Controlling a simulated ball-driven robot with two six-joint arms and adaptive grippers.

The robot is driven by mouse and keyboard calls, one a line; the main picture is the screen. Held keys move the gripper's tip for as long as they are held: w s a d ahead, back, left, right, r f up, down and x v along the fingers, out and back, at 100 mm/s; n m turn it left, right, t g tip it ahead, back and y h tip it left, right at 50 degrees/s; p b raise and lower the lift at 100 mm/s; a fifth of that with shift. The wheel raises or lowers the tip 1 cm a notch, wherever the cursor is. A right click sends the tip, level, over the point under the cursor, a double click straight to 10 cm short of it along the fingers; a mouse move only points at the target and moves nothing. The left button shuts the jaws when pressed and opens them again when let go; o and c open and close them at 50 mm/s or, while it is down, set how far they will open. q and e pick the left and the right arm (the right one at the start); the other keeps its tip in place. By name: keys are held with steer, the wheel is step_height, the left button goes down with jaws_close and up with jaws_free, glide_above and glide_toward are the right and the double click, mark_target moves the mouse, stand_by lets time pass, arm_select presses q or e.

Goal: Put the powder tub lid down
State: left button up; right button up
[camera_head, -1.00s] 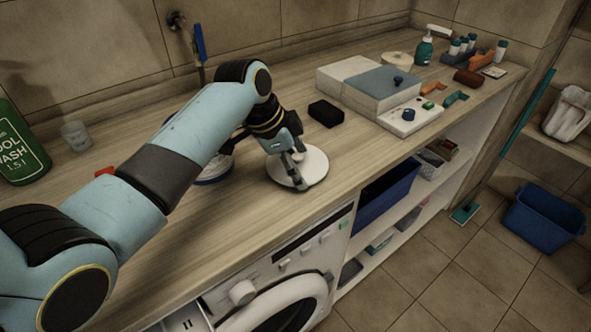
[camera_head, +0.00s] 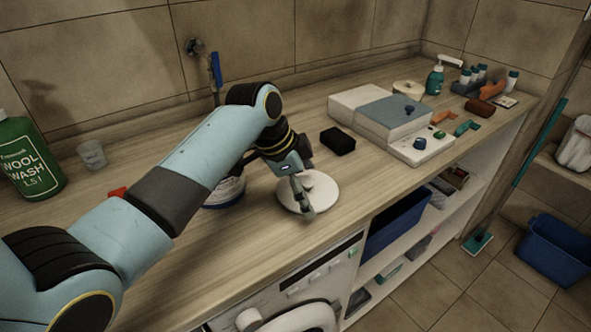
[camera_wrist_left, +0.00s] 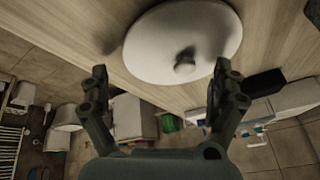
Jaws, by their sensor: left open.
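The powder tub lid (camera_head: 322,198) is a white disc with a small central knob. It lies on the wooden counter in the head view, and its knob faces up. It also shows in the left wrist view (camera_wrist_left: 184,42), at the top. My left gripper (camera_head: 303,197) is at the lid in the head view, covering part of it. In the left wrist view its two fingers (camera_wrist_left: 160,78) are spread apart with nothing between them, and the knob lies beyond the tips. A white tub with a blue band (camera_head: 226,191) stands left of the lid, partly hidden behind my arm. My right gripper is out of view.
A black block (camera_head: 338,140) lies behind the lid. White and grey boxes (camera_head: 376,115) stand to the right on the counter. A green wool wash bottle (camera_head: 30,160) and a clear cup (camera_head: 92,155) stand at left. The counter's front edge is close to the lid.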

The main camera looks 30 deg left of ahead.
arm_select(q)
steer(key=v, duration=1.1)
